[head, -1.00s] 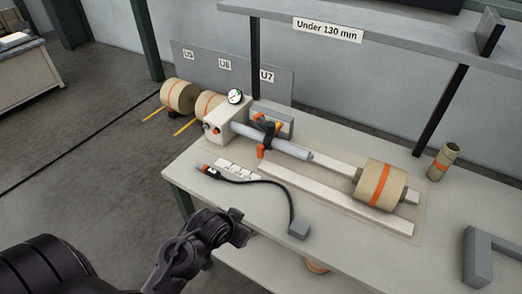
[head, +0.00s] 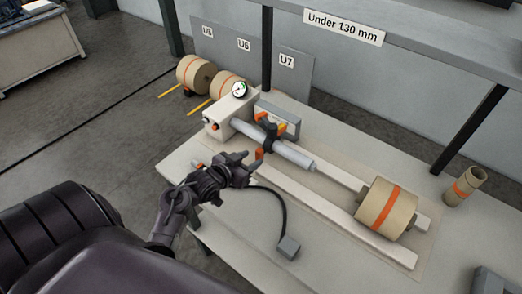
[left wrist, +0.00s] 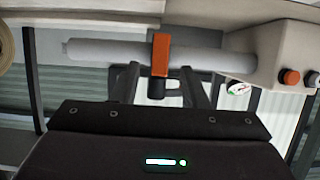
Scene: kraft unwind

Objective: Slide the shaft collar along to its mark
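The shaft collar (head: 270,136), dark with orange parts, sits around the grey shaft (head: 295,153) that juts from a pale block (head: 230,112). In the left wrist view the collar shows as an orange bar (left wrist: 160,55) across the shaft (left wrist: 105,50), with a dark knob below it. My left gripper (head: 248,166) is just short of the collar, on its near side. In the left wrist view its two fingers (left wrist: 162,74) are apart, one on each side of the knob, with gaps visible. I cannot make out the mark on the shaft. My right gripper is out of view.
A dial gauge (head: 239,90) stands on the block. A shelf (head: 400,38) overhangs the back.

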